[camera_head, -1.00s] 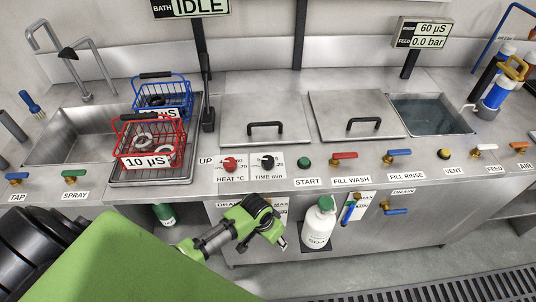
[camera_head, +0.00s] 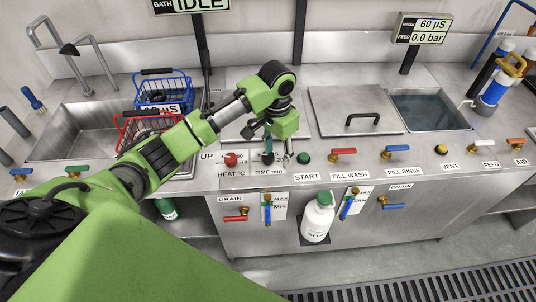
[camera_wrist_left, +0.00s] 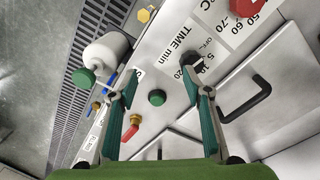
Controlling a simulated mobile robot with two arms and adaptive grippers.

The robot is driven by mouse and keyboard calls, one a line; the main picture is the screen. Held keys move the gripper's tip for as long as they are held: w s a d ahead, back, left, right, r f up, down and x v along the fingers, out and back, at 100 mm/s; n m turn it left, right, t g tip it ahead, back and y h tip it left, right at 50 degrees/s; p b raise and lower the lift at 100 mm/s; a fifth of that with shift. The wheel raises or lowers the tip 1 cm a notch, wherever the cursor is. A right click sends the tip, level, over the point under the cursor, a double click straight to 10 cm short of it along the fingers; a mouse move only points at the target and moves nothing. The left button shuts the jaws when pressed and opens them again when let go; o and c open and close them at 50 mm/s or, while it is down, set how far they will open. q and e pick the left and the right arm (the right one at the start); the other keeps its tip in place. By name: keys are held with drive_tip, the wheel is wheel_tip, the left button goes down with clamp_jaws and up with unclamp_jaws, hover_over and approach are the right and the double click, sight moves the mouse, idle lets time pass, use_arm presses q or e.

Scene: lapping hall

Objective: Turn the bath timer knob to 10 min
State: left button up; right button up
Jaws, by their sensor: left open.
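The bath timer knob (camera_head: 267,158) is black and sits on the counter's front panel above the TIME min label (camera_head: 270,172). In the left wrist view the knob (camera_wrist_left: 191,61) shows beside a scale marked OFF, 5, 10 and 20. I cannot tell which mark it points to. My left gripper (camera_head: 278,157) is open over the panel, partly covering the timer area. In the wrist view its fingers (camera_wrist_left: 159,82) are spread wide and empty; the right-hand fingertip is close to the knob. Contact cannot be told. My right gripper is not in view.
The red heat knob (camera_head: 231,159) is left of the timer, and the green START button (camera_head: 304,158) is right of it. A red fill-wash valve handle (camera_head: 344,151) is further right. The lidded bath lies behind my gripper. A white bottle (camera_head: 317,218) hangs below.

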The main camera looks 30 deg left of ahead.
use_arm(q)
wheel_tip(320, 180, up, 6)
drive_tip(key=n, duration=0.1)
hover_over(268, 155)
wheel_tip(268, 155, down, 13)
drive_tip(key=shift+f+p, duration=0.2)
drive_tip(key=shift+p, duration=0.8)
drive_tip(key=c, duration=1.1)
